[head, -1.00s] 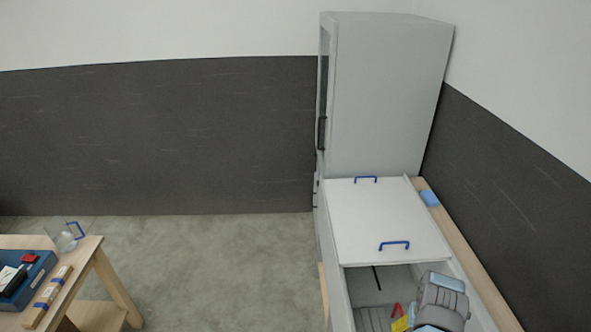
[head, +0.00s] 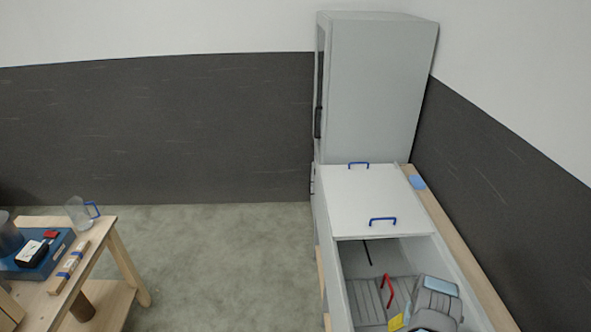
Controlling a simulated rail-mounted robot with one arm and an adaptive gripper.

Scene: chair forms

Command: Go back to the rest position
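My gripper is not in the head view, and no part of my arm can be made out for certain. No object is named by the task. A long grey chest (head: 338,262) at the right has a white lid panel (head: 372,195) with two blue handles (head: 383,221) over its far part. Its near part is open. Inside lie grey ribbed chair-like forms (head: 436,300), a red piece (head: 387,288) and a yellow piece (head: 396,323).
A tall grey cabinet (head: 375,90) stands behind the chest. A wooden table (head: 95,225) at the left holds a clear jug (head: 78,212), a blue tray (head: 62,243) and a wooden bar (head: 72,268). Floor (head: 220,260) between table and chest is clear.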

